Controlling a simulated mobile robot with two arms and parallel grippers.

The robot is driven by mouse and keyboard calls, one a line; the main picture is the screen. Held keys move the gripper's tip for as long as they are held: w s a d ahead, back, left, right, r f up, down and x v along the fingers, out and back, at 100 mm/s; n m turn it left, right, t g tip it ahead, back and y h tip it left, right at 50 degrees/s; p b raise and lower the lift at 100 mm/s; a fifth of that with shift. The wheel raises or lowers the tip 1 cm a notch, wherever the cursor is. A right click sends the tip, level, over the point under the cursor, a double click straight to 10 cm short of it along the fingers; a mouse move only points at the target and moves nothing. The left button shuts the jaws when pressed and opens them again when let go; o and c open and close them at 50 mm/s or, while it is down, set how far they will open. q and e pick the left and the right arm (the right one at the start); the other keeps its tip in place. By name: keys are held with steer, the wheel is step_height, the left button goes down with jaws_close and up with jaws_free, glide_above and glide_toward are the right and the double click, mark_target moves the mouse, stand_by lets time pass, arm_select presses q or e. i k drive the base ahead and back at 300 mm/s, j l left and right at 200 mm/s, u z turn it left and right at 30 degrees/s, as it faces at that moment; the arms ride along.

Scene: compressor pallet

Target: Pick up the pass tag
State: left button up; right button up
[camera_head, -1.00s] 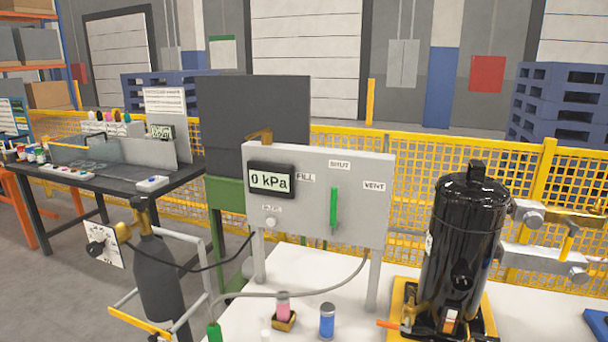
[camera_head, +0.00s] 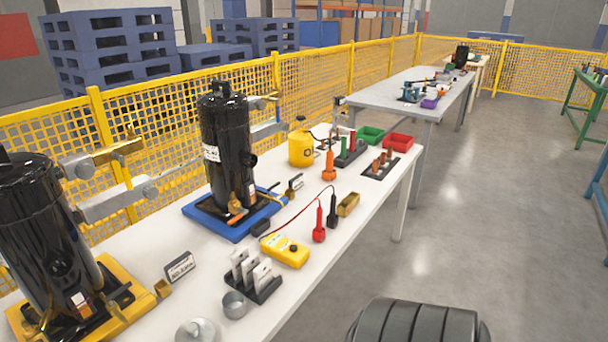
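White tags (camera_head: 249,268) stand upright in a dark slotted holder (camera_head: 266,290) near the front edge of the white table. Their print is too small to read, so I cannot tell which one is the pass tag. A small placard (camera_head: 181,267) with unreadable lettering stands on the table to the left of the holder. Neither of my grippers shows in the head view.
A black compressor (camera_head: 228,145) stands on a blue tray; another (camera_head: 40,240) is on a yellow one at left. A yellow meter (camera_head: 285,251), metal cup (camera_head: 234,304) and round metal lid (camera_head: 196,331) lie near the tags. Open floor (camera_head: 480,230) is at right.

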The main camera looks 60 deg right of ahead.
mark_target(263, 277)
steer(key=z, duration=1.65)
steer(key=k+l+u, duration=0.2)
steer(key=l, duration=0.15)
steer(key=l+u, duration=0.25)
steer(key=l, duration=0.15)
steer(key=i+l, duration=0.1)
steer(key=l, duration=0.15)
steer(key=l+u, duration=0.1)
steer(key=l, duration=0.2)
steer(key=i, duration=0.05)
